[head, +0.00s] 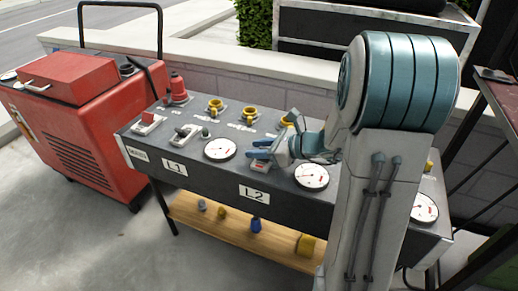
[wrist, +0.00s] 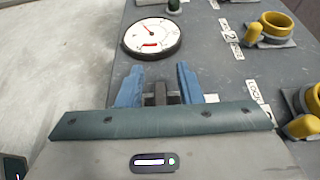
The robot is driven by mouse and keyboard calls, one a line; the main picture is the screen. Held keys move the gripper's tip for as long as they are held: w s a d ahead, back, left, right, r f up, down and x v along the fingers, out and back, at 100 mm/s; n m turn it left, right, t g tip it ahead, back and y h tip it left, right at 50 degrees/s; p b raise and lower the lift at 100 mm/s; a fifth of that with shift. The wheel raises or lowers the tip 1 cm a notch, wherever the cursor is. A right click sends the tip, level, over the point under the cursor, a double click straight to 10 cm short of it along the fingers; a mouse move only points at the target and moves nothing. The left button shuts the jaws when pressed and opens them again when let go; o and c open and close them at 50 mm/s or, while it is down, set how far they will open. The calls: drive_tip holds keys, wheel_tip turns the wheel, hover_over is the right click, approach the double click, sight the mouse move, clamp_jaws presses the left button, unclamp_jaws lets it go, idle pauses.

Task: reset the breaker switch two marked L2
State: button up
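The L2 label (head: 254,194) is a white plate on the front edge of the grey panel (head: 140,157). My gripper (head: 261,149) is just above the panel behind that label, its blue fingers pointing left. A small part with red on it (head: 257,167) shows below the fingers; the gripper covers much of that spot, so I cannot tell the position of the L2 breaker. In the wrist view the gripper's fingers (wrist: 158,82) are apart. A dark block (wrist: 160,93) shows between them; I cannot tell whether they touch it.
A round gauge (head: 219,149) lies left of the fingers, and another gauge (head: 311,176) lies right of them. Yellow ring-shaped fittings (head: 248,114) line the panel's back. The L1 label (head: 174,168) is farther left. A red cabinet (head: 85,140) stands at the left.

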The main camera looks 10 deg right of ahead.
clamp_jaws()
drive_tip(key=shift+f+b, duration=0.1)
drive_tip(key=shift+b, duration=0.2)
drive_tip(key=n+b, duration=0.1)
drive_tip(key=b, duration=0.1)
drive_tip(key=n+t+b, duration=0.1)
drive_tip(key=b, duration=0.1)
drive_tip(key=shift+s+a+f+h+b, duration=0.25)
drive_tip(key=shift+s+h+b, duration=0.05)
drive_tip(key=shift+s, duration=0.1)
drive_tip(key=n+b, duration=0.1)
drive_tip(key=b, duration=0.1)
drive_tip(key=t+b, duration=0.1)
drive_tip(key=b, duration=0.1)
drive_tip(key=shift+s+a+n+h, duration=0.2)
drive_tip(key=shift+s+n+h, duration=0.1)
drive_tip(key=shift+n, duration=0.1)
drive_tip(key=shift+r, duration=0.1)
unclamp_jaws()
